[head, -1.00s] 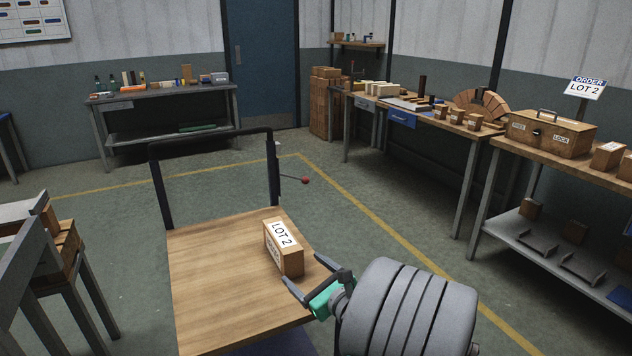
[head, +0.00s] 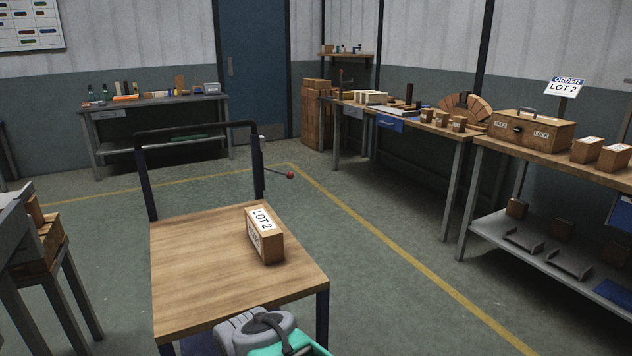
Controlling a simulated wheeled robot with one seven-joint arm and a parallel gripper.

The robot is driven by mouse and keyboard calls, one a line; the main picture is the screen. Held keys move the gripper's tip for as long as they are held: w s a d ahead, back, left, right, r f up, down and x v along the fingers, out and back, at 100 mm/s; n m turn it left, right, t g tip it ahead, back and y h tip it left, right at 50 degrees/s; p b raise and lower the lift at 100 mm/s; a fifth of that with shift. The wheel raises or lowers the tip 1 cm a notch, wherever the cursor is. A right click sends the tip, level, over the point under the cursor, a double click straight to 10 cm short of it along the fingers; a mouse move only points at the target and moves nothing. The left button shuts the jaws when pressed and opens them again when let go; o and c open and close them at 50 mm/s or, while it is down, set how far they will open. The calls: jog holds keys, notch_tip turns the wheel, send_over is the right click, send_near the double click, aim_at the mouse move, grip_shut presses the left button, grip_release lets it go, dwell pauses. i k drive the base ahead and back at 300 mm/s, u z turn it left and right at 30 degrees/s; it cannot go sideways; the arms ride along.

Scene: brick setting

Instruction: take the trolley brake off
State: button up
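The trolley (head: 200,285) stands in front of me, with a wooden top and a dark upright handle frame at its far end. A thin lever with a red knob (head: 290,176) sticks out to the right from the frame's right post, close to level. I take it to be the brake lever. A box labelled LOT 2 (head: 272,246) stands on the trolley top near its right edge. My gripper (head: 292,346) shows only in part at the bottom edge, by the trolley's near side, well away from the lever. Its fingertips are not clearly seen.
A workbench (head: 480,150) along the right wall carries boxes, a brick arch and a wooden case (head: 532,132). Another bench (head: 160,102) stands at the back left, and a grey stand (head: 30,245) at the near left. The floor right of the trolley is clear.

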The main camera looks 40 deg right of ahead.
aim_at(290, 175)
jog(key=z, duration=0.5)
jog(key=k, duration=1.15)
jog(key=z, duration=1.1)
jog(key=i, duration=0.8)
jog(key=z, duration=0.55)
jog(key=i, duration=0.9)
jog(key=u, duration=1.1)
jog(key=i, duration=0.65)
jog(key=z, duration=0.7)
jog(key=i, duration=1.6)
